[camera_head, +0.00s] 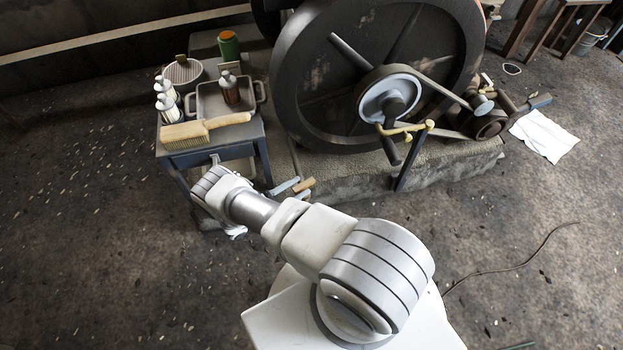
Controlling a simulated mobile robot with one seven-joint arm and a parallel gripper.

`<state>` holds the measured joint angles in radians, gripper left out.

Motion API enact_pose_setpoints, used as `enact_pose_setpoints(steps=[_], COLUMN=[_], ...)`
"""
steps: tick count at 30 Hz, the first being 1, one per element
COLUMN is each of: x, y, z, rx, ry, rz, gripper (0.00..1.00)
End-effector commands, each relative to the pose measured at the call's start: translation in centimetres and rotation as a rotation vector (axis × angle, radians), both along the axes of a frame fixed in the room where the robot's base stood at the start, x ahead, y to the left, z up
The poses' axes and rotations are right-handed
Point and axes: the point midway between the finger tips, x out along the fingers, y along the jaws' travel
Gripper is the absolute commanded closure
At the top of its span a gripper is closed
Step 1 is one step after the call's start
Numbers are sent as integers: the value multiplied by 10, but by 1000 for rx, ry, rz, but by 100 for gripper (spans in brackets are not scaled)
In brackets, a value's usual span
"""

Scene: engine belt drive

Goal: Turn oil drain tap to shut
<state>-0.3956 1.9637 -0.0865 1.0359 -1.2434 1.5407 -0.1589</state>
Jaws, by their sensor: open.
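I cannot clearly pick out the oil drain tap. A brass-coloured lever bar (405,129) with a rounded end stands on an upright post in front of the engine's pulley (388,98). I cannot tell whether it belongs to the tap. My arm reaches to the left, and its wrist is beside the small table's front legs. My gripper (236,231) shows only in part, low beside the wrist and apart from the engine. It is open, and its fingertips are mostly hidden by the wrist. I see nothing held.
The large flywheel (325,75) stands on a stone base (455,160). Small blocks lie by it. A white cloth (544,136) and a cable (515,264) lie right.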

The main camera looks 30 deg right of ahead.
Motion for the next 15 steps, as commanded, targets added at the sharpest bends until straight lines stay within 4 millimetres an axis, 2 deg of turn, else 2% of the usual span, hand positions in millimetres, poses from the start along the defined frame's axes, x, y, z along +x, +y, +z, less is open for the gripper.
enact_pose_setpoints(steps=[1,6,10,15], x=[1,4,5,6], y=[-12,-39,-52,-57], z=[0,-1,-1,0], rx=[0,1,0,0], ry=[0,0,0,0], rz=[-3,-3,-1,0], gripper=[43,43,43,43])
